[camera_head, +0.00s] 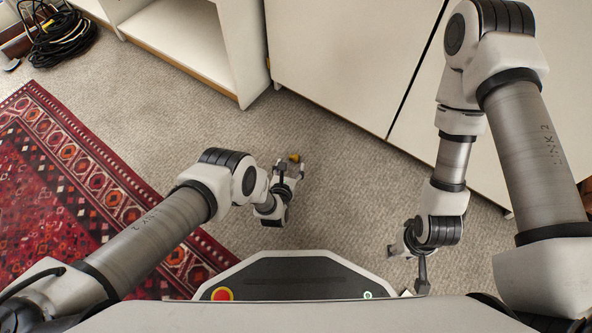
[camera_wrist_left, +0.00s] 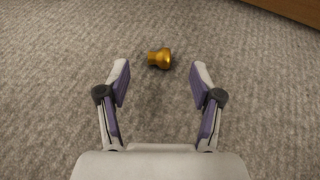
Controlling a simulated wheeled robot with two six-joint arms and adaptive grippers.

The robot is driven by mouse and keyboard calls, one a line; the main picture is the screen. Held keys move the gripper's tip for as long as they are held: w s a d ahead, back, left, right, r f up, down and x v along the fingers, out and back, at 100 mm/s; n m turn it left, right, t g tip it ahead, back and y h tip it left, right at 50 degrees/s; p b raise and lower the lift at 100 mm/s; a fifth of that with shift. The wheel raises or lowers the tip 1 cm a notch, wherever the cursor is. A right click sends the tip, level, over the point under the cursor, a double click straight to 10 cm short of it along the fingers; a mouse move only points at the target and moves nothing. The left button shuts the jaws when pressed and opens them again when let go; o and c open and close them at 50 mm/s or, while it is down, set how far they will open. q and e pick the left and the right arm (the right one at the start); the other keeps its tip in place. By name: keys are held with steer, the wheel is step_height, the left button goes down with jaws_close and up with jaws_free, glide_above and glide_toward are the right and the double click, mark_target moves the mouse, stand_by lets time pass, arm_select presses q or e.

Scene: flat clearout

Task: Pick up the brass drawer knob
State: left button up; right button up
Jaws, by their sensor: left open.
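The brass drawer knob (camera_wrist_left: 159,58) lies on its side on the grey carpet in the left wrist view. It is a small golden piece, just beyond my open left fingertips and between their lines. In the head view the knob (camera_head: 294,157) shows as a small golden spot by the left gripper's tips. My left gripper (camera_head: 289,172) is open and empty, with both fingers apart in the left wrist view (camera_wrist_left: 160,78). My right gripper (camera_head: 405,250) is low at the right, partly hidden by its own wrist; its jaws are unclear.
A red patterned rug (camera_head: 75,190) covers the floor at left. White cabinets (camera_head: 340,60) and an open shelf unit (camera_head: 185,40) stand at the back. A coil of black cable (camera_head: 60,38) lies at the top left. Bare carpet (camera_head: 340,180) surrounds the knob.

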mark_target(294, 158)
arm_select(q)
steer(key=shift+s+f, duration=0.1)
steer(key=shift+f, duration=0.65)
steer(key=b+x, duration=0.6)
steer(key=x, duration=0.1)
steer(key=shift+d+f, duration=0.1)
steer(key=shift+r, duration=0.25)
steer(key=shift+c, duration=0.3)
arm_select(e)
step_height(294, 158, down, 7)
steer(key=shift+w, duration=0.3)
arm_select(q)
steer(key=c, duration=1.1)
arm_select(e)
steer(key=shift+d, duration=0.1)
arm_select(q)
steer(key=shift+o, duration=0.2)
arm_select(e)
steer(key=shift+r, duration=0.1)
